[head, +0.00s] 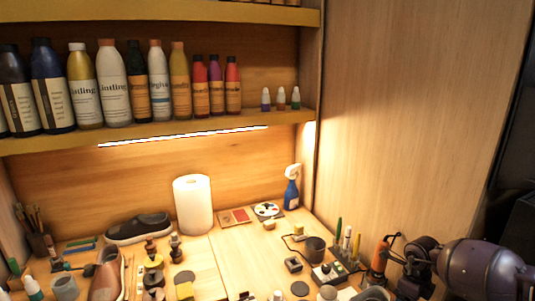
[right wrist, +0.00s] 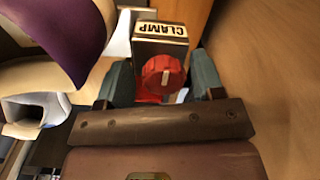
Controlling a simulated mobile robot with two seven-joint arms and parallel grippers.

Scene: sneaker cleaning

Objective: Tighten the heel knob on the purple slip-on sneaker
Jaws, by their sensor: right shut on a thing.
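The purple sneaker (right wrist: 62,35) shows in part at the upper left of the right wrist view; I cannot make it out in the head view. Beside it is a dark block labelled CLAMP (right wrist: 160,34) with a round red knob (right wrist: 162,75) on its face. A pale line on the knob stands nearly upright. My right gripper (right wrist: 163,78) has its teal fingers on either side of the knob and is shut on it. The exact contact is hard to see. In the head view my right arm is at the lower right. My left gripper is not in view.
A dark slip-on shoe (head: 140,229) and a brown shoe (head: 106,274) stand on the left of the bench. A paper roll (head: 193,204) and a blue spray bottle (head: 291,190) stand at the back. Small tools crowd the right. A wooden side panel (head: 410,110) bounds the right.

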